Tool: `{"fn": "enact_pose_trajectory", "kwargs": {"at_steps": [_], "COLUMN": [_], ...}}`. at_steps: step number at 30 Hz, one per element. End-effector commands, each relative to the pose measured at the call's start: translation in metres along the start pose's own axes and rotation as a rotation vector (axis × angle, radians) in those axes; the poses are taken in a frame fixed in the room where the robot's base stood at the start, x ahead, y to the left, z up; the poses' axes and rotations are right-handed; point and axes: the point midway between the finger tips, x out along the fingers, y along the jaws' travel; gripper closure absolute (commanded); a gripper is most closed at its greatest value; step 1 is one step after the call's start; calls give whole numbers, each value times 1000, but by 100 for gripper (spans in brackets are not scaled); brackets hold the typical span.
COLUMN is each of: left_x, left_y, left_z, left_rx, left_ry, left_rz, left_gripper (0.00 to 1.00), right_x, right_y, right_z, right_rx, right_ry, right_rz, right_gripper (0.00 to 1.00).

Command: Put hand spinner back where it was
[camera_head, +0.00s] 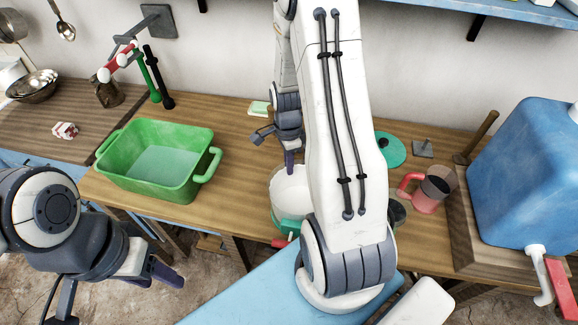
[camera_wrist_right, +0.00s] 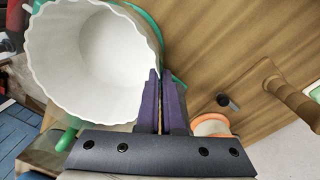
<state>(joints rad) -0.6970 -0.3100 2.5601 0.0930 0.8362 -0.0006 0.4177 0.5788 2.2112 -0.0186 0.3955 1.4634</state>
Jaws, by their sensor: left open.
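No thing here is plainly a hand spinner; the closest match is a white ribbed tub (camera_head: 292,196) in a teal outer bowl (camera_head: 290,226) at the table's front edge. The tub also shows large and open in the right wrist view (camera_wrist_right: 90,60). My right gripper (camera_head: 289,160) reaches down at the tub's far rim. In the wrist view its purple fingers (camera_wrist_right: 163,100) are close together across the tub's wall. A teal round lid (camera_head: 391,150) lies behind, partly hidden by my right arm. My left gripper (camera_head: 118,300) is open and empty, low in front of the table.
A green basin (camera_head: 155,160) stands to the left. A red mug (camera_head: 428,192), a wooden-handled tool (camera_head: 477,135) and a large blue container (camera_head: 525,170) stand to the right. A small pale green block (camera_head: 259,108) lies behind. Wood between basin and tub is clear.

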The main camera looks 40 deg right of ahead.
Motion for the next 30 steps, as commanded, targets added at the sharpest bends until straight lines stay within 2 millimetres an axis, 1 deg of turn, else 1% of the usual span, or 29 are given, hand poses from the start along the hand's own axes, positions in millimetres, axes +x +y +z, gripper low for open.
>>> {"fn": "enact_pose_trajectory", "kwargs": {"at_steps": [5,6,7,8,16,19,20,23,30], "left_x": [3,2,2,2,1,-2,0,2,7], "left_y": [0,0,0,0,0,0,0,0,0], "left_z": [0,0,0,0,0,0,0,0,0], "left_rx": [0,0,0,0,0,0,0,0,0], "left_ry": [0,0,0,0,0,0,0,0,0], "left_rz": [0,0,0,0,0,0,0,0,0], "left_gripper": [47,47,47,47,47,47,47,47,47], "right_x": [4,3,3,3,2,-3,-4,-18,-70], "right_y": [0,0,0,0,0,0,-1,-2,-2], "right_z": [0,0,0,0,0,0,0,0,0], "right_rx": [0,0,0,0,0,0,0,0,0], "right_ry": [0,0,0,0,0,0,0,1,1], "right_rz": [1,0,0,0,0,-1,-3,-7,-9], "right_gripper": [100,81,70,67,67,67,67,67,67]}}
